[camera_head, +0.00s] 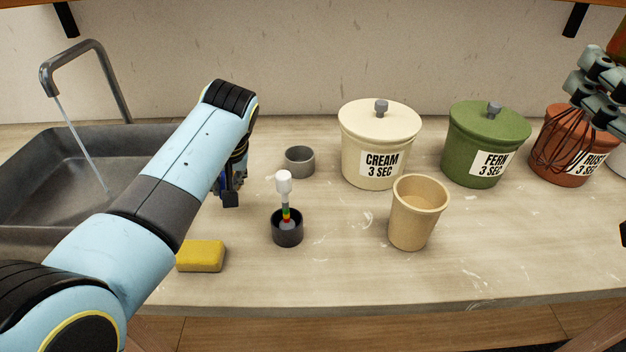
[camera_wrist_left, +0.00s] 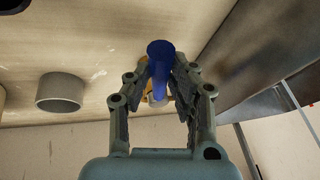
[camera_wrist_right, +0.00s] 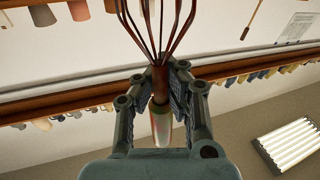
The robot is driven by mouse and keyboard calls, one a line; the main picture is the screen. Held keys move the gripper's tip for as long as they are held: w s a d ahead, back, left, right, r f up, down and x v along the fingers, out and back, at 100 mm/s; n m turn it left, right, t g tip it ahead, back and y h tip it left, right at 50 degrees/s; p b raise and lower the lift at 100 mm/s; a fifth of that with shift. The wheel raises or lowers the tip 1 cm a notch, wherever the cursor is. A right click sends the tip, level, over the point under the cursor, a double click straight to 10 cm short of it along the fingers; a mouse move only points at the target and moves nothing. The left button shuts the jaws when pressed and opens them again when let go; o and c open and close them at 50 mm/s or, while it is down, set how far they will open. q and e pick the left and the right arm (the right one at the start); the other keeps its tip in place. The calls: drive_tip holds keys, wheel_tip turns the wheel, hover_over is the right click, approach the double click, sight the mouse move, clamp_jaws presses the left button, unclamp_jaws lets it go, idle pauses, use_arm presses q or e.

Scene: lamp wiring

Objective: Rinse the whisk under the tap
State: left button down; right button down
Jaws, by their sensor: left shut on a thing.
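The whisk (camera_head: 562,138) has reddish-brown wires and hangs at the far right of the head view, wires toward the lower left. My right gripper (camera_head: 596,92) is shut on its handle; the handle (camera_wrist_right: 160,105) shows between the fingers in the right wrist view. The tap (camera_head: 88,72) stands at the far left, and water (camera_head: 80,140) runs from it into the grey sink (camera_head: 35,215). My left gripper (camera_head: 232,185) is low over the counter right of the sink, shut on a blue rod-like thing (camera_wrist_left: 160,75), largely hidden by the arm in the head view.
A yellow sponge (camera_head: 201,256), a black cup with a white-topped stick (camera_head: 287,230), a grey cup (camera_head: 299,161) and a beige cup (camera_head: 414,225) stand on the counter. Cream (camera_head: 362,160), green (camera_head: 470,150) and rust (camera_head: 556,170) canisters line the back.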

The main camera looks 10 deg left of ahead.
use_arm(q)
drive_tip(key=c, duration=1.2)
unclamp_jaws()
wheel_tip(320, 180, up, 10)
